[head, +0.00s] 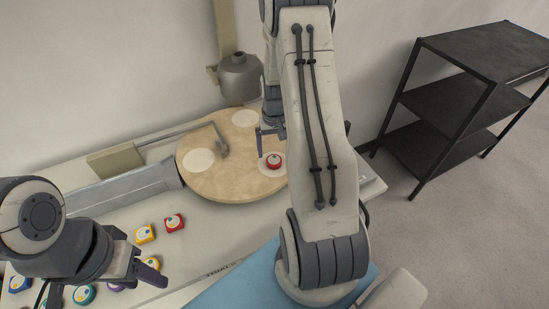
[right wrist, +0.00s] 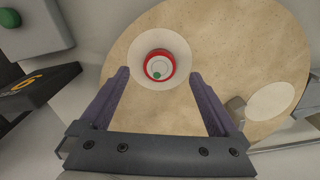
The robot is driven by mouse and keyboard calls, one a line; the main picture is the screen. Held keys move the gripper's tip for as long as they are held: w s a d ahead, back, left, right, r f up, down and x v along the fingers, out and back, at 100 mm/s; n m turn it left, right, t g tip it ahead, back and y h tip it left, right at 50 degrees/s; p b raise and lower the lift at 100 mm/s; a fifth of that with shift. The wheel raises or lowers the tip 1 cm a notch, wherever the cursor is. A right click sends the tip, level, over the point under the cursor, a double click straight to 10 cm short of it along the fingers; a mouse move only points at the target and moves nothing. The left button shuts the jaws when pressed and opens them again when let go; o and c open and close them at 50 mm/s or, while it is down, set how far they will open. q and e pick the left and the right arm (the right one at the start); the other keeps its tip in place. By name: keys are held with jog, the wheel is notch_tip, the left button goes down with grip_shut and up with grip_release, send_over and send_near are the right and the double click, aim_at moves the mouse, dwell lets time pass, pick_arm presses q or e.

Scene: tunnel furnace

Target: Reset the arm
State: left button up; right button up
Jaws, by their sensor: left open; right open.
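My right gripper (right wrist: 152,100) is open and empty in the right wrist view, its two purple fingers pointing toward a round red piece (right wrist: 159,65) with a white top and green dot. The piece sits on a white circle of the round wooden disc (right wrist: 130,110). In the head view the red piece (head: 273,161) lies on the disc (head: 235,190), and my right gripper (head: 270,140) is just above and behind it, partly hidden by my right arm. My left gripper (head: 150,270) is open at the lower left, over the table near several coloured pieces.
A red piece (head: 174,222) and a yellow piece (head: 145,234) lie on the white table, with more beside my left gripper. A grey metal channel (head: 125,190) leads to the disc. A grey pot (head: 240,78) stands behind. A black shelf (head: 460,95) is at right.

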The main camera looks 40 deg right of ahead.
jog(key=shift+r+b, duration=0.3)
jog(key=shift+r, duration=2.45)
